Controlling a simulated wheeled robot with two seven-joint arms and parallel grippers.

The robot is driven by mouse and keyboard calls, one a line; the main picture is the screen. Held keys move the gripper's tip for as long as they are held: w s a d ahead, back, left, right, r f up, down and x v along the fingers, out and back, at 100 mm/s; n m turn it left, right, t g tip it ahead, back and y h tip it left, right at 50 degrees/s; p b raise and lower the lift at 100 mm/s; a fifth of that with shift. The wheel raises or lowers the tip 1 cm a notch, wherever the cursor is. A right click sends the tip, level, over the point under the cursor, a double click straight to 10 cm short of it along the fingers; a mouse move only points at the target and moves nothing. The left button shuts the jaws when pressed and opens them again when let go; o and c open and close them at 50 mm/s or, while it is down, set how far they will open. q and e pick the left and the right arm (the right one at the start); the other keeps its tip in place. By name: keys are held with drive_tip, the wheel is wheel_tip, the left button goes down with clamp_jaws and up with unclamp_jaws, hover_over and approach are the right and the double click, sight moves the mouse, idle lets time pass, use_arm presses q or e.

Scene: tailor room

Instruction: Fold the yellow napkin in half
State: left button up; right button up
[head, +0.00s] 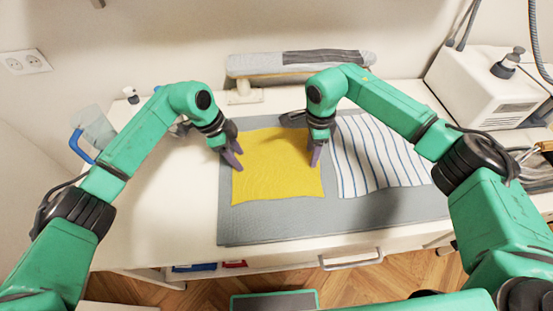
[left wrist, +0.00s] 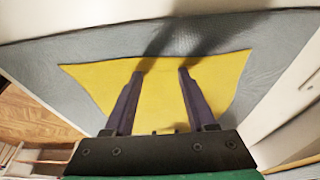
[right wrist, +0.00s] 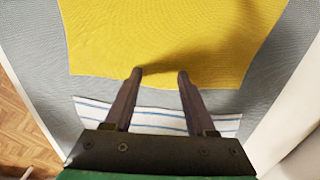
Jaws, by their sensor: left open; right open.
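The yellow napkin (head: 278,175) lies flat and unfolded on a grey mat (head: 290,222) in the head view. My left gripper (head: 235,159) is open over its left side, near the upper left corner. My right gripper (head: 314,158) is open over its right edge. In the left wrist view the napkin (left wrist: 160,85) spreads beneath the open fingers (left wrist: 160,72). In the right wrist view the fingertips (right wrist: 160,72) are over the edge of the napkin (right wrist: 170,35). Nothing is between either pair of fingers. I cannot tell whether the tips touch the cloth.
A striped cloth (head: 377,158) lies on the mat right of the napkin. A small ironing board (head: 300,63) stands behind. A white machine (head: 488,85) is at the right, and a clear jug (head: 92,130) at the left. The mat's front strip is clear.

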use_arm(q)
drive_tip(key=shift+s+r, duration=0.1)
drive_tip(key=shift+s, duration=0.1)
use_arm(e)
drive_tip(key=shift+s+r, duration=0.1)
drive_tip(key=shift+s, duration=0.1)
use_arm(q)
drive_tip(key=shift+s, duration=0.1)
use_arm(e)
drive_tip(key=shift+s, duration=0.1)
use_arm(q)
drive_tip(key=shift+f+b, duration=0.25)
drive_tip(key=shift+b, duration=0.1)
use_arm(e)
drive_tip(key=shift+f, duration=0.25)
use_arm(q)
drive_tip(key=shift+r, duration=0.1)
drive_tip(key=shift+c, duration=1.4)
use_arm(e)
drive_tip(key=shift+r, duration=0.1)
drive_tip(key=shift+c, duration=1.4)
use_arm(q)
clamp_jaws()
use_arm(e)
clamp_jaws()
